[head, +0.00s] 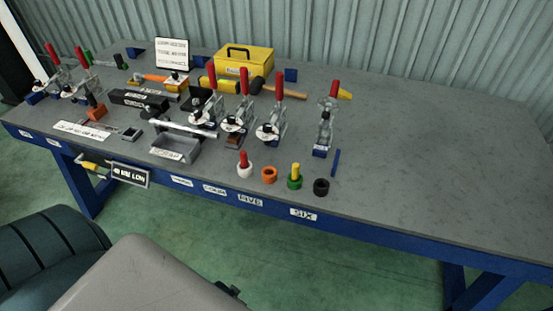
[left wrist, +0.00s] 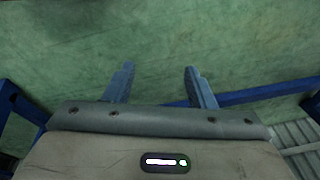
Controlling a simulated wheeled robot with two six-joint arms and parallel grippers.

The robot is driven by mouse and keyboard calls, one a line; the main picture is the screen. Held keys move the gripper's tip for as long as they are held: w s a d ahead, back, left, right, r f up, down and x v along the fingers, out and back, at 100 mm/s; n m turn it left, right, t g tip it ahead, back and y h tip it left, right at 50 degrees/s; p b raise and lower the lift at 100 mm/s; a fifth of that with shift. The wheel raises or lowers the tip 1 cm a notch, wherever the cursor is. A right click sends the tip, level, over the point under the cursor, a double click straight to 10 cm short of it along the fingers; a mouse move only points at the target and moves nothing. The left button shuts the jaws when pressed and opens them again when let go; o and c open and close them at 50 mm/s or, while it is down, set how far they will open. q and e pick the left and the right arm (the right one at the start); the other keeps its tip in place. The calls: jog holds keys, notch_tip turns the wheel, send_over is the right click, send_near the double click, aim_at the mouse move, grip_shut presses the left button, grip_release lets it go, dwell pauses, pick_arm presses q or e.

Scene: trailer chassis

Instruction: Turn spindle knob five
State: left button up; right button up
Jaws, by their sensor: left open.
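Several toggle clamps with upright red handles stand in a row on the grey bench (head: 420,160). A "FIVE" label (head: 250,199) is on the bench's blue front edge. The clamp (head: 270,131) roughly behind that label has a pale round part low at its front; I cannot make out its spindle knob clearly. Another clamp (head: 323,132) stands to its right, behind the "SIX" label (head: 303,214). My left gripper (left wrist: 158,88) shows in the left wrist view, fingers spread and empty above green floor, away from any clamp. My right gripper is not in view.
White (head: 245,170), orange (head: 269,175), green (head: 294,182) and black (head: 321,187) round pieces stand near the front edge. A grey open tray (head: 176,148) is left of them. A yellow toolbox (head: 243,60) is at the back. The bench's right side is clear.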

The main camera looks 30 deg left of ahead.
pick_arm(q)
jog(key=w+d+r+m+p, duration=0.1)
jog(key=w+r+p, duration=0.3)
jog(key=r, duration=1.1)
jog(key=w+r+m+p, duration=0.2)
jog(key=w+r+p, duration=0.15)
jog(key=r, duration=1.25)
jog(key=m+g+h+p, duration=0.1)
jog(key=m+g, duration=0.1)
jog(key=m, duration=1.2)
send_near(267, 125)
notch_tip(267, 125, down, 7)
jog(key=p, duration=0.3)
jog(key=shift+d+f+p, duration=0.1)
jog(key=shift+p, duration=0.25)
jog(key=shift+f, duration=0.75)
jog(key=c, duration=1)
jog(key=shift+n, duration=0.3)
